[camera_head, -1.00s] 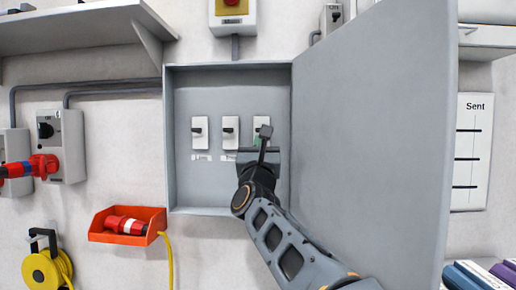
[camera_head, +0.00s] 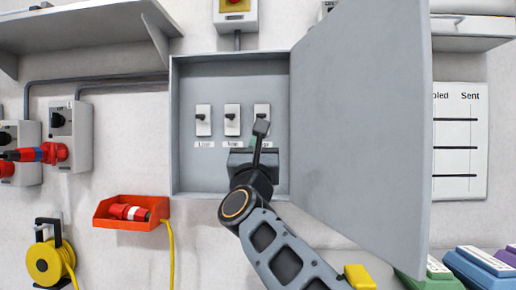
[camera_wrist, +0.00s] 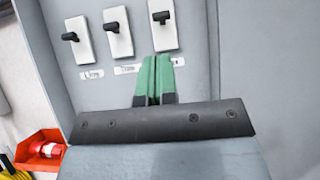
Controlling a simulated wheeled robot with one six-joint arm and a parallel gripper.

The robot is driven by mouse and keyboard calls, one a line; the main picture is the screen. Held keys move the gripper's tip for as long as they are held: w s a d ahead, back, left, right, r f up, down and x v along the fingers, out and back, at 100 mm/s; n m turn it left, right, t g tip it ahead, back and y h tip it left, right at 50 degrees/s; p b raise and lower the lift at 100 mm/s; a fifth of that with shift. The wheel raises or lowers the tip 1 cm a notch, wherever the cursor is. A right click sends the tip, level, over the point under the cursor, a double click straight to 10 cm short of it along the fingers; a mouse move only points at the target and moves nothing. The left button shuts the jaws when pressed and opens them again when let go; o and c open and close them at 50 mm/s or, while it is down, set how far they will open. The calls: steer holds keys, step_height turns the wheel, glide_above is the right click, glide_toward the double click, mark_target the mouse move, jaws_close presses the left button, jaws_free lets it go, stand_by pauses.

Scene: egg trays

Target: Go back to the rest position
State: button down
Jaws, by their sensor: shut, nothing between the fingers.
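My gripper (camera_head: 259,134) is in front of the open grey cabinet (camera_head: 210,182), just below the right-hand switch (camera_head: 262,112). In the wrist view its green fingers (camera_wrist: 154,76) are closed together with nothing between them, with their tips below the right switch (camera_wrist: 163,24). Whether they touch anything is hard to tell, but they seem apart from the switch. The middle switch (camera_head: 232,121) and the left switch (camera_head: 203,121) stand beside it, each with a black lever and a label below.
The open cabinet door (camera_head: 362,130) stands close to the right of my arm. An orange bin (camera_head: 115,222) with a red plug hangs at lower left, near a yellow cable reel (camera_head: 45,264). A shelf (camera_head: 75,32) is at upper left. Coloured boxes (camera_head: 480,268) are at lower right.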

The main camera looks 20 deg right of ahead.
steer(key=shift+a, duration=0.1)
stand_by(0.3)
steer(key=w+a+f+n+g+y+p, duration=0.1)
steer(key=a+f+n+g+y+p, duration=0.25)
steer(key=n+y+p, duration=0.65)
steer(key=w+a+f+n+g+y+p, duration=0.1)
steer(key=a+f+n+g+y+p, duration=0.45)
steer(key=n, duration=0.95)
steer(key=s+d+f+n+g+h+p, duration=0.2)
steer(key=s+f+n+g+p, duration=0.3)
steer(key=s+n, duration=0.3)
steer(key=s+d+f+n+g+h+p, duration=0.3)
steer(key=s+d+f+n+g+p, duration=0.1)
steer(key=s+n+p, duration=0.4)
step_height(320, 180, down, 3)
steer(key=shift+s+d+r+g, duration=0.25)
steer(key=shift+s+g, duration=0.35)
steer(key=shift+s, duration=0.25)
steer(key=shift+a, duration=0.1)
